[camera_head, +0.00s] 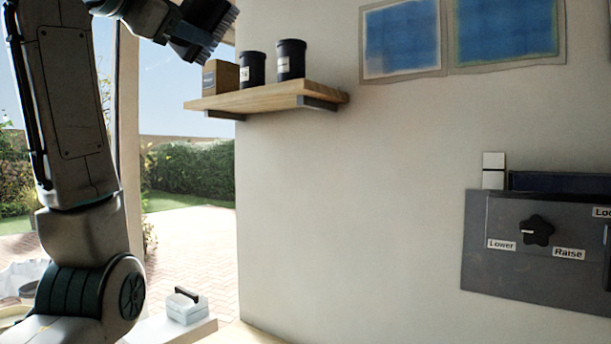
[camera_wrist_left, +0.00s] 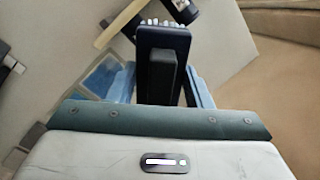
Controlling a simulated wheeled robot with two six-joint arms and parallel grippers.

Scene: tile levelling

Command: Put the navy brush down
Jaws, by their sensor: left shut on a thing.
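My right gripper is in neither view.
A wooden shelf (camera_head: 270,97) on the wall holds a cardboard box (camera_head: 220,77) and two dark canisters (camera_head: 291,60). A grey panel (camera_head: 500,265) with a star knob (camera_head: 538,231) is at the right. A white handled block (camera_head: 187,308) stands low at the left.

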